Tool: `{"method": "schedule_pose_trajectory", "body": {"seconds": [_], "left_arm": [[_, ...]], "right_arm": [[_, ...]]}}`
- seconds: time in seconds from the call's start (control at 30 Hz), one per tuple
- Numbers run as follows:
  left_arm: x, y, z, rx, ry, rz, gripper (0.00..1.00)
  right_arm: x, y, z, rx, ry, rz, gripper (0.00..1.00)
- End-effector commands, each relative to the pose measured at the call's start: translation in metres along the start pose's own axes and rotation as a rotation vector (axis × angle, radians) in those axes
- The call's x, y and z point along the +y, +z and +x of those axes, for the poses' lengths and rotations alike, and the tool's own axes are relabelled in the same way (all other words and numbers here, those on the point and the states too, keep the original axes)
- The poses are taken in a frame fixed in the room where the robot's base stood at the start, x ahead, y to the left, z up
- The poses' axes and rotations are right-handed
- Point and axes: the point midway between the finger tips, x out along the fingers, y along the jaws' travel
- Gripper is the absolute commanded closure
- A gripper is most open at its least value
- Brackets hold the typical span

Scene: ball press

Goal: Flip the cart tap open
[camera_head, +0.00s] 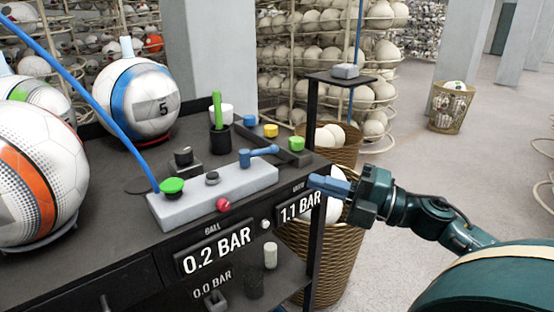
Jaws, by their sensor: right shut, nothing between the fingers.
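The cart (100,262) is dark with a light grey block (215,193) on its top. A blue tap lever (264,152) sits at the back of the block and points to the right. My right gripper (314,182) has blue fingers and is shut and empty. It is right of the lever and lower in the picture, in front of the cart's right post, apart from the lever. My left gripper is not in view.
A blue hose joins the green knob (172,186) on the block. A red button (223,205) is on its front edge. Displays read 0.2 BAR (214,250) and 1.1 BAR (298,207). Large balls (143,98) stand left. A wicker basket (337,262) stands beside the cart.

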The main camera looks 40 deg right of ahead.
Motion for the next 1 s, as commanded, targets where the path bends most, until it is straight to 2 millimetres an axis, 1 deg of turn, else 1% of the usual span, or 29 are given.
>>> {"method": "schedule_pose_trajectory", "body": {"seconds": [0.03, 0.2, 0.37, 0.4, 0.5, 0.7, 1.0], "left_arm": [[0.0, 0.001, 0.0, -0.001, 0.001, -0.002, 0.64], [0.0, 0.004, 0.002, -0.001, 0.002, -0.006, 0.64], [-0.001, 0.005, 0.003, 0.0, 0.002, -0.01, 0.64], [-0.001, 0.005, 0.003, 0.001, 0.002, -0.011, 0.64], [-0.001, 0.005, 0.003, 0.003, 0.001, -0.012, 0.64], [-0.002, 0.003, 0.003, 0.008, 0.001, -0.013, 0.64], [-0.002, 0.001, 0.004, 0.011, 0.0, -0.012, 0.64]], "right_arm": [[0.001, -0.001, 0.012, 0.007, 0.003, -0.004, 1.0], [0.001, 0.0, 0.046, 0.004, 0.001, -0.006, 1.0], [0.001, 0.0, 0.069, 0.001, 0.002, -0.004, 1.0], [0.0, 0.005, 0.072, -0.002, 0.002, -0.003, 1.0], [0.001, 0.014, 0.08, -0.003, 0.002, -0.003, 1.0], [0.0, 0.025, 0.091, -0.002, 0.001, -0.001, 1.0], [0.0, 0.029, 0.095, -0.002, 0.0, 0.001, 1.0]]}}
